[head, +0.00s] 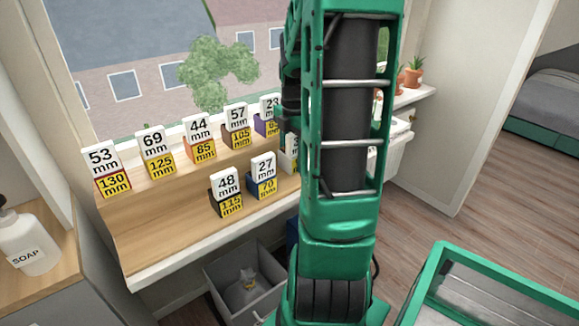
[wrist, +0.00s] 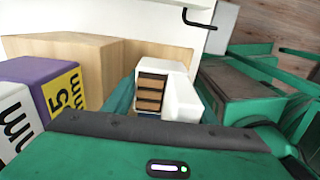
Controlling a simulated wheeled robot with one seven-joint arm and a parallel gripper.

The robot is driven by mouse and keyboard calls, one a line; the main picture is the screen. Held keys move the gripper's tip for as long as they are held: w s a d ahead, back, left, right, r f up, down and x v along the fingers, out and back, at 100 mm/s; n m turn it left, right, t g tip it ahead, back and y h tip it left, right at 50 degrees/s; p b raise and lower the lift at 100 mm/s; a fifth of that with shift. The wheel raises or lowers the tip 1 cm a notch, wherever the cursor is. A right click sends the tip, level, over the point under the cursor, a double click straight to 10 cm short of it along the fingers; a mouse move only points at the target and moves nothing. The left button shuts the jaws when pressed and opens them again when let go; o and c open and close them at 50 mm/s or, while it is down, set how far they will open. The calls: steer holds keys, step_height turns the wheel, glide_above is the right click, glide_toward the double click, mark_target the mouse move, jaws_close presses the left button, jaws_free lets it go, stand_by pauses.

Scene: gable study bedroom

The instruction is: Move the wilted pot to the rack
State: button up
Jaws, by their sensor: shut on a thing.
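My gripper shows in the wrist view as white finger parts (wrist: 182,98) with brown ridged strips beside them, close together above the green hand. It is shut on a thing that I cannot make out. In the head view my arm hides the gripper. A terracotta pot with an upright green plant (head: 415,74) stands on the white ledge at the right. Part of another terracotta pot (head: 400,80) shows left of it, cut off by my arm. I cannot tell which pot is wilted. No rack is clearly identifiable.
A stepped wooden stand (head: 160,219) under the window holds several number-labelled blocks; a purple block (wrist: 47,84) is left of the gripper in the wrist view. A grey bin (head: 226,277) stands below. A green-framed box (head: 440,278) is at lower right. Open floor lies right.

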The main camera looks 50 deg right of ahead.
steer(key=shift+f, duration=1.5)
steer(key=shift+f, duration=0.15)
steer(key=o, duration=1.4)
steer(key=shift+c, duration=0.2)
step_height(320, 180, up, 12)
steer(key=shift+r, duration=0.15)
